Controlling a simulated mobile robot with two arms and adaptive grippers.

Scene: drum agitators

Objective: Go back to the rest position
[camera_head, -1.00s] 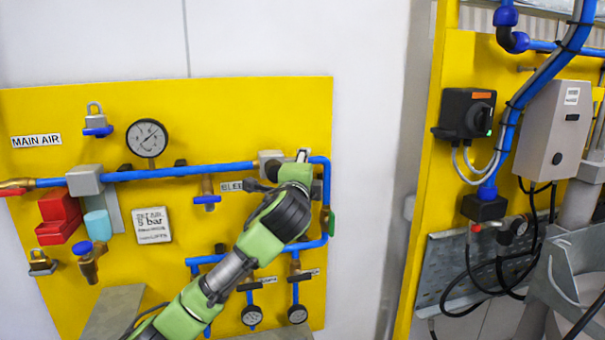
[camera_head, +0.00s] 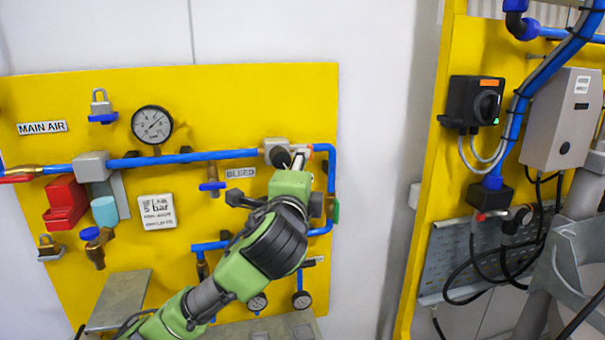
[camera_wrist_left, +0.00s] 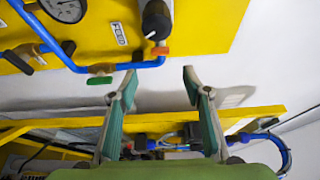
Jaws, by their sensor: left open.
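My left arm comes up from the bottom of the head view. Its left gripper (camera_head: 299,158) is near the upper right corner of the yellow air panel, in front of the blue pipe's bend. In the left wrist view the two fingers (camera_wrist_left: 160,82) stand wide apart with nothing between them.
The yellow air panel (camera_head: 240,100) carries blue pipes, a gauge (camera_head: 152,124), a padlock (camera_head: 102,106), a red block (camera_head: 65,203) and valves. A second yellow panel on the right holds a black switch (camera_head: 474,103), a grey box (camera_head: 556,118) and hanging cables. Bare white wall lies between the panels.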

